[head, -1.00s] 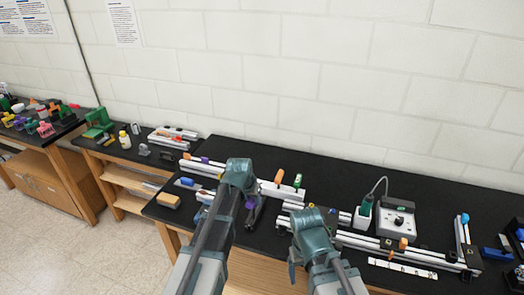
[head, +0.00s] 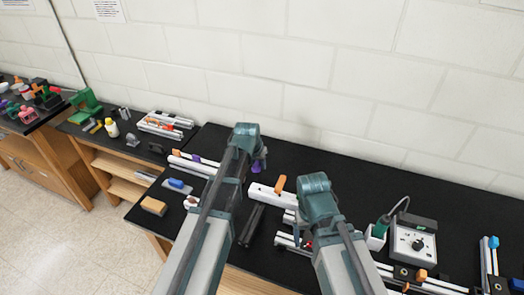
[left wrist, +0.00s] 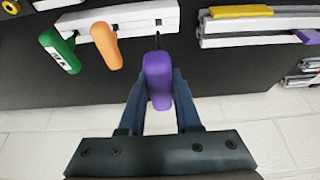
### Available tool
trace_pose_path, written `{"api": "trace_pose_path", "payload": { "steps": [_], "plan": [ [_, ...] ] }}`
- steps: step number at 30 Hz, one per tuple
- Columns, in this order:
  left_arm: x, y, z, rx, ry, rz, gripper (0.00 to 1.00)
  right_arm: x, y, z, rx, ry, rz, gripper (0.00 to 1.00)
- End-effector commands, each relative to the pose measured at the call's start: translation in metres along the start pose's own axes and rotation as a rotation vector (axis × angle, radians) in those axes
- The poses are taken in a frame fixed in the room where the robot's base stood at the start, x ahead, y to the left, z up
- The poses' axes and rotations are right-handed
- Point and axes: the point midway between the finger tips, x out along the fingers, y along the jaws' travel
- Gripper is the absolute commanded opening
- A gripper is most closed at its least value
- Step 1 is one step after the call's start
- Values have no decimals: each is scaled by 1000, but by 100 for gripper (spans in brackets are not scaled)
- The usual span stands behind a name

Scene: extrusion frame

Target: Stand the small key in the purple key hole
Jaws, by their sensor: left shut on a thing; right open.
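The small key (left wrist: 158,80) has a purple handle and a thin dark stem. My left gripper (left wrist: 157,95) is shut on the handle in the left wrist view. In the head view, the key's purple handle (head: 263,164) shows beside my left gripper (head: 258,168), whose fingers are mostly hidden. The key is above the left end of a white block (head: 259,193). The same block (left wrist: 135,14) has a small dark spot near its right end in the left wrist view, close to the stem; I cannot tell the gap. My right gripper (head: 297,232) is open, partly hidden by its arm.
An orange handle (left wrist: 106,45) and a green handle (left wrist: 60,52) stand at the block. A dark bar (head: 251,226) lies in front of it. White rails (left wrist: 250,25) lie to one side. A grey control box (head: 411,238) stands at the right. The black bench behind the block is clear.

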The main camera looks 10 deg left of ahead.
Motion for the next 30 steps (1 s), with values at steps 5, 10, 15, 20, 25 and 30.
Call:
{"api": "trace_pose_path", "payload": {
  "steps": [5, 10, 15, 20, 25, 30],
  "plan": [
    [0, 0, 0, 0, 0, 0, 0, 0, 0, 0, 0, 0, 0, 84],
    [0, 0, 0, 0, 0, 0, 0, 0, 0, 0, 0, 0, 0, 84],
    [0, 0, 0, 0, 2, 0, 0, 0, 0, 0, 0, 0, 0, 84],
    [4, 0, 2, 0, 2, 0, 0, 5, 0, 0, -1, 0, 0, 84],
    [14, 0, 6, 0, 2, 0, 0, 15, -1, -1, -3, 0, 1, 84],
    [27, 0, 11, 0, 2, 0, 0, 30, -3, -2, -6, 0, 1, 84]
  ]
}}
